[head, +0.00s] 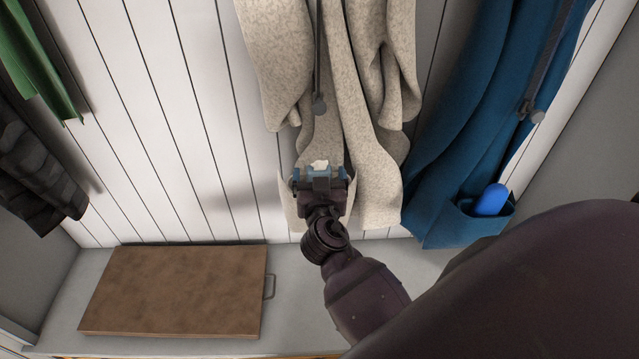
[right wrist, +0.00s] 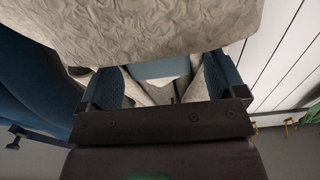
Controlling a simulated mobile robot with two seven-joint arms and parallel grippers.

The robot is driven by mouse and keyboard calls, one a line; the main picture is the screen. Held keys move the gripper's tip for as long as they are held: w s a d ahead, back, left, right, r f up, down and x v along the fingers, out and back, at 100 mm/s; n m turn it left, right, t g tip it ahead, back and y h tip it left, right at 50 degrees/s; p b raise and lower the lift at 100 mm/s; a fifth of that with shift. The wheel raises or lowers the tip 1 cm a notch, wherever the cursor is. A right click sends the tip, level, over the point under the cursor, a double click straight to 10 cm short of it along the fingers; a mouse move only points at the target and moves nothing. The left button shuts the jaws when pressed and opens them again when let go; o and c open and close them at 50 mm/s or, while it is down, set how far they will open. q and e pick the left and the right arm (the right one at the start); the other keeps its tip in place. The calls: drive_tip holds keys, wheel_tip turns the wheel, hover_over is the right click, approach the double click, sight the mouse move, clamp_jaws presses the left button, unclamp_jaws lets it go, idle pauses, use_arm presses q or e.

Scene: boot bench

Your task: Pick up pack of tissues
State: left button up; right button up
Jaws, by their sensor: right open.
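The pack of tissues shows in the right wrist view as a pale blue and white piece (right wrist: 160,70), between the two fingers and partly covered by the beige coat cloth. In the head view a small white tip (head: 320,163) shows just beyond my right gripper (head: 320,174). My right gripper is open, with its fingers on either side of the pack; I cannot tell whether they touch it. It is at the lower part of the beige patterned coat (head: 373,180), by a pocket-like flap. The gripper also shows in the right wrist view (right wrist: 160,85). My left gripper is not in view.
A blue coat (head: 445,150) hangs at right, with a bright blue object (head: 491,200) in its pocket. Green (head: 30,60) and dark (head: 35,165) garments hang at left. A brown board with a handle (head: 180,290) lies on the grey bench (head: 290,300) below.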

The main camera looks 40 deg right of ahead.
drive_tip(key=shift+x, duration=1)
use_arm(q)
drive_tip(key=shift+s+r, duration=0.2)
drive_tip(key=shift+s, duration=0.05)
use_arm(e)
drive_tip(key=shift+w+d, duration=0.1)
drive_tip(key=c, duration=1.2)
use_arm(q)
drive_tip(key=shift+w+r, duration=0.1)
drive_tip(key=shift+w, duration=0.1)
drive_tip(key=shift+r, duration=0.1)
